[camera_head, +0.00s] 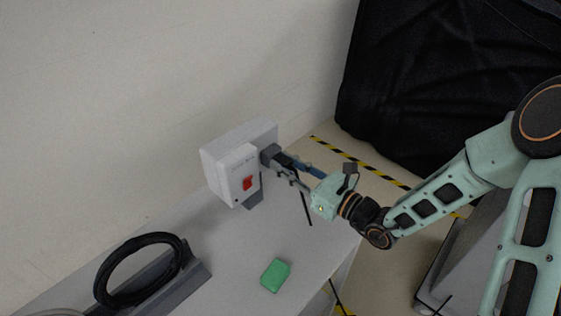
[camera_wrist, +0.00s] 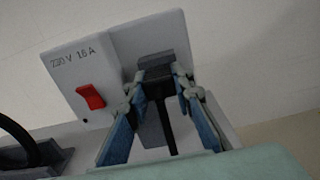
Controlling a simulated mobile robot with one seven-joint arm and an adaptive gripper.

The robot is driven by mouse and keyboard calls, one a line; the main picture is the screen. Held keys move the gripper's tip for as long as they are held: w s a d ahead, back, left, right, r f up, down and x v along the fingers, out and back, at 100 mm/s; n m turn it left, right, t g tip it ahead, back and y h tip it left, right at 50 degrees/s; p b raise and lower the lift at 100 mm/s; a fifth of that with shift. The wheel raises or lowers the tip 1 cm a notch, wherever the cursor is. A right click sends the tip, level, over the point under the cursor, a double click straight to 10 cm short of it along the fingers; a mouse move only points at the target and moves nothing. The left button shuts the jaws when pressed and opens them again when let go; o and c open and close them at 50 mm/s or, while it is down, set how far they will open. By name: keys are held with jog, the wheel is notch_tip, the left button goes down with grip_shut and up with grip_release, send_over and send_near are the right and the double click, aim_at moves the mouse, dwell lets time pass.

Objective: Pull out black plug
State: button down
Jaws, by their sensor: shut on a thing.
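The black plug (camera_wrist: 155,74) sits at the face of a white socket box (camera_head: 228,162).
A coiled black cable (camera_head: 101,284) rests in a grey holder (camera_head: 190,277) at the lower left. A green block (camera_head: 275,275) lies on the grey tabletop (camera_head: 227,283). A black-covered cart (camera_head: 430,100) stands at the upper right, behind yellow-black floor tape (camera_head: 365,168).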

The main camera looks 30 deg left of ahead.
jog(key=shift+d, duration=0.1)
jog(key=shift+p+v, duration=0.4)
jog(key=shift+v, duration=2.5)
